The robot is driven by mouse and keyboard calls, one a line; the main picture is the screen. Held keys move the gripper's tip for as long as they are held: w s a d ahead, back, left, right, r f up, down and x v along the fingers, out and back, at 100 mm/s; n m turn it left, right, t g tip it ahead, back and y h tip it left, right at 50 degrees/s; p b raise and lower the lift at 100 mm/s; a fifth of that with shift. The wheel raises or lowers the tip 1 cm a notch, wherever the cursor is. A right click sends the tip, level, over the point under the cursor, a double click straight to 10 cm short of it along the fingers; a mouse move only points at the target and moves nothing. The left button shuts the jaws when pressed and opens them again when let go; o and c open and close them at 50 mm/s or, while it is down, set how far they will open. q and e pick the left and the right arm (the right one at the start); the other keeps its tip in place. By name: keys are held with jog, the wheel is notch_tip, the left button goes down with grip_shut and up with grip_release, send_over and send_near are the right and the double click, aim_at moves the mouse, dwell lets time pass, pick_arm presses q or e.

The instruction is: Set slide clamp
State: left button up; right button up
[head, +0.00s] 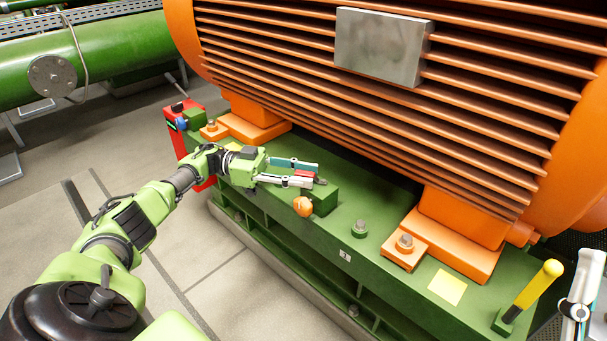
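My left gripper (316,175) reaches in from the left over the green base rail (385,215). Its two pale fingers are apart, one behind the other. A small red piece (305,174) shows between them near the tips, above a green block (321,197) on the rail; I cannot tell whether the fingers press on it. An orange knob (303,207) sticks out of the block's front. Which of these parts is the slide clamp is not clear. Part of my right gripper (577,311) shows at the lower right edge; its fingertips are unclear.
A large orange finned motor (400,110) overhangs the rail, its bolted feet (405,243) standing on it. A yellow-handled lever (533,284) stands at the right end. A red post (177,140) is at the left end. Floor in front is clear.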

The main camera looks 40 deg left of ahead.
dwell(0.3)
pick_arm(q)
jog(key=shift+v, duration=3.7)
jog(key=shift+c, duration=0.5)
